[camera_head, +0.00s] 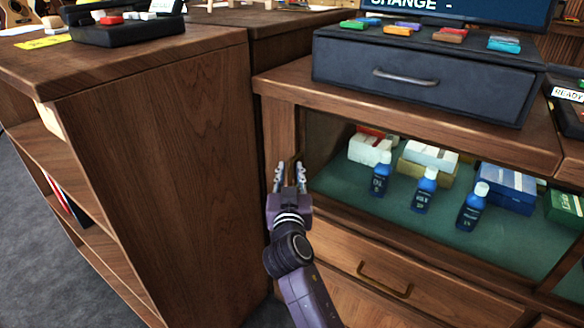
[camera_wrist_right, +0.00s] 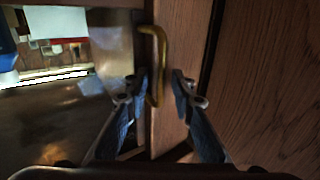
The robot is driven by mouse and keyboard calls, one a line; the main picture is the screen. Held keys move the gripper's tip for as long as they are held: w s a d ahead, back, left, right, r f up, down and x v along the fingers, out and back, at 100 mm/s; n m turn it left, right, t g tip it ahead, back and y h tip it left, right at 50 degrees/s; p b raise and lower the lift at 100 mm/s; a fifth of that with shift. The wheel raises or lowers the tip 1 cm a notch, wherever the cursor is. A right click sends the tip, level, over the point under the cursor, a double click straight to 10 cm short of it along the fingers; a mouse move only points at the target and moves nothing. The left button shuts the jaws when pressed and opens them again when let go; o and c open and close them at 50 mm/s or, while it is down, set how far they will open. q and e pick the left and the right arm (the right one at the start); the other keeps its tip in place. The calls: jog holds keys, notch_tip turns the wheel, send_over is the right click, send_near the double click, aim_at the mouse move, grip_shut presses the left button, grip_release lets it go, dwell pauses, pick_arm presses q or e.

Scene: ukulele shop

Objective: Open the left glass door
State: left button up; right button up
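The glass door front of the counter shows in the head view, with a green-lined shelf (camera_head: 335,187) behind it. Its wooden edge strip (camera_wrist_right: 182,38) carries a brass handle (camera_wrist_right: 158,45) in the right wrist view. My right gripper (camera_head: 290,170) is at this handle, in front of the counter's left end. Its two fingers are apart, one on each side of the handle's lower part in the wrist view (camera_wrist_right: 160,88). I cannot tell whether either finger touches it. The door looks shut. My left gripper is not in view.
A wooden side counter (camera_head: 170,150) stands close to the left of my right arm. Blue bottles (camera_head: 424,190) and boxes stand on the shelf. A drawer with a brass pull (camera_head: 385,280) is below, and a black cash drawer (camera_head: 425,75) sits on top.

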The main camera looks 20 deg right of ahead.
jog(key=shift+s+r, duration=0.1)
jog(key=shift+c, duration=0.3)
grip_shut()
jog(key=shift+a, duration=0.1)
